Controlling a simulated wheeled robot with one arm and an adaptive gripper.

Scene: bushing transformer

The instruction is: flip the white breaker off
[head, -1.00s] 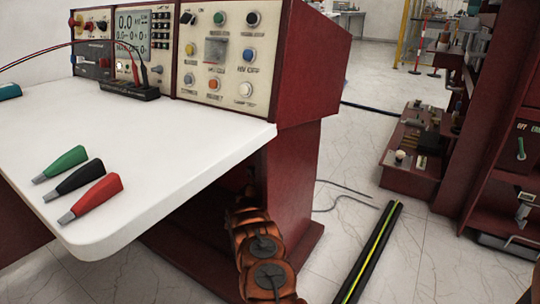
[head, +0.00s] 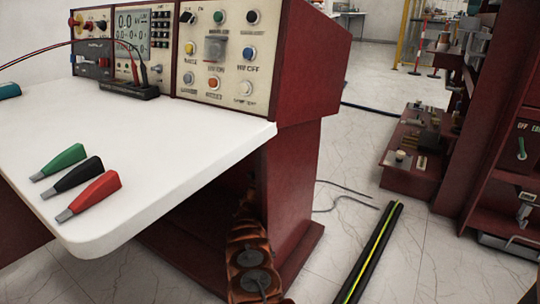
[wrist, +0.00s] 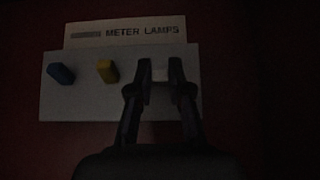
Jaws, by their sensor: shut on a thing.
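In the wrist view a pale switch plate (wrist: 80,108) sits on a dark red panel under a label reading METER LAMPS (wrist: 125,31). It carries a blue breaker (wrist: 61,74), a yellow breaker (wrist: 108,71) and, at the right, the white breaker (wrist: 160,74). My gripper (wrist: 160,68) has its two fingertips on either side of the white breaker and is shut on it. The fingers hide part of it, and the dim light makes its tilt hard to tell. In the head view my gripper is hidden; only my orange arm shows below the desk.
The white desktop (head: 180,140) overhangs beside my arm, with green, black and red clips (head: 95,195) on it. A red console (head: 230,50) stands behind. A black and yellow strip (head: 370,255) lies on the floor at right, with open floor around it.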

